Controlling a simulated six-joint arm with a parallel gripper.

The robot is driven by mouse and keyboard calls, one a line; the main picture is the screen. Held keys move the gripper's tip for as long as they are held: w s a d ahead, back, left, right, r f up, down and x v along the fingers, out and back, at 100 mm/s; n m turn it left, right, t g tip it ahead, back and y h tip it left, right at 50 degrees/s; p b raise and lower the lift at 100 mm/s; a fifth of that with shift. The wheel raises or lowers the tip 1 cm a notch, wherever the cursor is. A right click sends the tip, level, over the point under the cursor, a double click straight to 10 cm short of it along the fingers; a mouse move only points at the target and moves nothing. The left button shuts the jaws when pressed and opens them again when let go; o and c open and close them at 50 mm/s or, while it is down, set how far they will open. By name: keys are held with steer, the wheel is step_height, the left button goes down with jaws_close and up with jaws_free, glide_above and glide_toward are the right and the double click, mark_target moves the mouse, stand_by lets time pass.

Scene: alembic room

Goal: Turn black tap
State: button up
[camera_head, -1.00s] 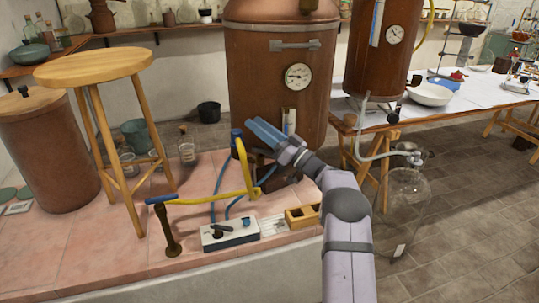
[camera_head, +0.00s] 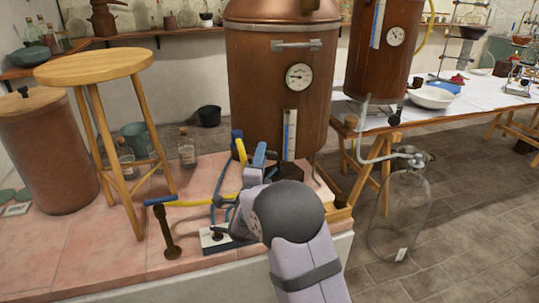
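A small white box (camera_head: 208,245) sits on the pink tiled platform in front of the large copper boiler. A black tap lever (camera_head: 217,236) shows on its top, beside my arm. The right part of the box is hidden behind my wrist. My gripper (camera_head: 262,154) is partly hidden by my own wrist; its blue fingers show near the yellow hose, above and beyond the box, apart from the black lever. The fingers are foreshortened and their gap is unclear. Another black knob (camera_head: 394,117) shows under the second copper vessel on the right.
A yellow hose (camera_head: 200,203) and blue hoses run close by. The copper boiler (camera_head: 278,110) stands behind, a wooden stool (camera_head: 95,68) at left, and a glass bottle (camera_head: 400,220) on the floor at right.

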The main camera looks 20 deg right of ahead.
mark_target(269, 155)
steer(key=shift+g, duration=0.7)
steer(key=shift+w+d+f+p, duration=0.2)
steer(key=shift+w+d+f, duration=0.15)
steer(key=shift+w+d, duration=0.4)
steer(key=shift+w+d+f+p, duration=0.25)
steer(key=shift+w+d+f, duration=0.15)
steer(key=shift+w+d, duration=0.25)
steer(key=shift+w+d+f+p, duration=0.2)
steer(key=shift+w+d+f, duration=0.15)
steer(key=shift+w+d, duration=0.4)
steer(key=shift+a, duration=0.1)
jaws_close()
